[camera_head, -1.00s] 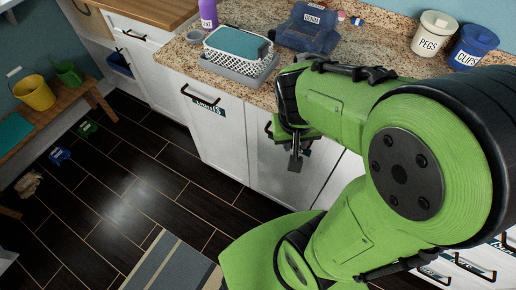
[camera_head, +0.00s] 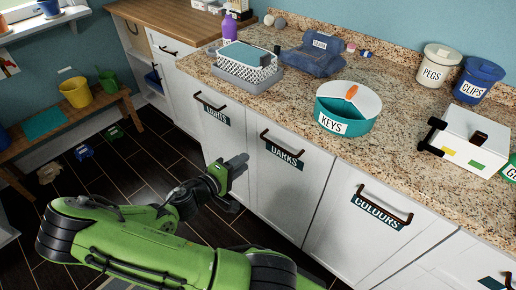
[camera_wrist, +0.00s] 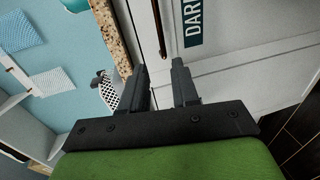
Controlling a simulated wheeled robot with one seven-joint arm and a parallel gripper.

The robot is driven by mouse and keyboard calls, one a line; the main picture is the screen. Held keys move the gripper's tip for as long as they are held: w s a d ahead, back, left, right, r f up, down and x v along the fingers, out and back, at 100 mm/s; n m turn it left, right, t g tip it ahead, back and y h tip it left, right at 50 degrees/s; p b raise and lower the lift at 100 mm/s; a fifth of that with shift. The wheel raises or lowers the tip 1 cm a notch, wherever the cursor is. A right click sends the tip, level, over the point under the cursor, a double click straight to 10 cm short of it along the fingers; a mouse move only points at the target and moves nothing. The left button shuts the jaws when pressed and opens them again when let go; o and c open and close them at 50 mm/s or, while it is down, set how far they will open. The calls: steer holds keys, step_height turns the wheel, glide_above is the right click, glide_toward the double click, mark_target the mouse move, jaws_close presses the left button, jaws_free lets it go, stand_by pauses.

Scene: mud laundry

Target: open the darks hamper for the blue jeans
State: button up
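The darks hamper (camera_head: 275,195) is a white front under the counter, and it is shut. It has a dark bar handle (camera_head: 281,148) and a teal "DARKS" label (camera_head: 284,156). In the wrist view the handle (camera_wrist: 159,28) and part of the label (camera_wrist: 193,22) show ahead of the fingers. The folded blue jeans (camera_head: 313,60) lie on the counter towards the back, with a "DENIM" tag. My gripper (camera_head: 241,180) is low in front of the hamper's left side, below and left of the handle, apart from it. In the wrist view its fingers (camera_wrist: 161,82) are parted and empty.
The lights hamper (camera_head: 216,115) is to the left and the colours hamper (camera_head: 375,225) to the right, both shut. A white basket (camera_head: 247,68), a round keys tub (camera_head: 348,108) and a white box (camera_head: 465,140) stand on the counter. A bench (camera_head: 75,125) is at left.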

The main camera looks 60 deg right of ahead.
mark_target(272, 144)
steer(key=b+x, duration=0.2)
steer(key=x, duration=1.3)
steer(key=shift+s+d+f+b, duration=0.15)
steer(key=shift+d+b, duration=0.1)
steer(key=shift+b, duration=0.15)
jaws_close()
